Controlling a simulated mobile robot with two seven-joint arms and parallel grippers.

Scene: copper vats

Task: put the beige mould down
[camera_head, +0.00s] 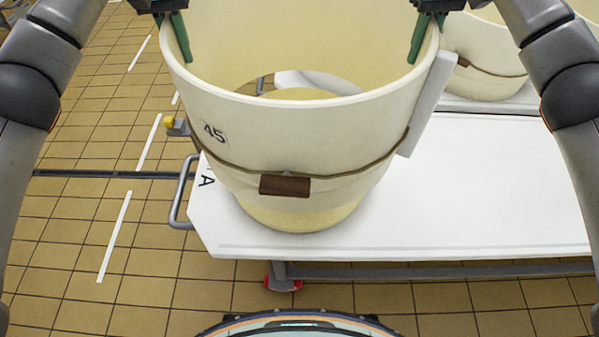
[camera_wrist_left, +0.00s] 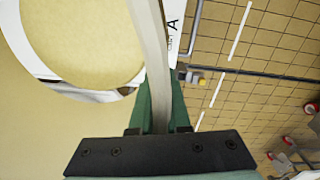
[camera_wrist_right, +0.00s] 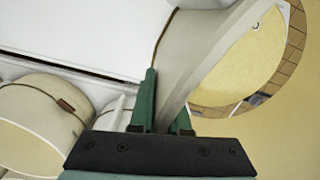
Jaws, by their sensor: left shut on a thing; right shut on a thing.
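The beige mould (camera_head: 255,130) is a large open hoop marked 45, with a cord and a brown toggle (camera_head: 285,186). It is upright over the left part of the white table (camera_head: 480,190). My left gripper (camera_head: 186,52) is shut on its rim at the left. My right gripper (camera_head: 416,52) is shut on its rim at the right. Both wrist views show the rim between green fingers. Through the mould's open bottom I see floor tiles, white surface and a pale yellow round shape (camera_wrist_left: 80,35). That yellow also shows below its lower edge. I cannot tell whether the mould touches the table.
Other beige moulds stand at the upper right (camera_head: 485,75), and also show in the right wrist view (camera_wrist_right: 35,125). The table has a grey handle (camera_head: 178,195) at its left end and a red caster (camera_head: 283,284). The table's right part is clear in front.

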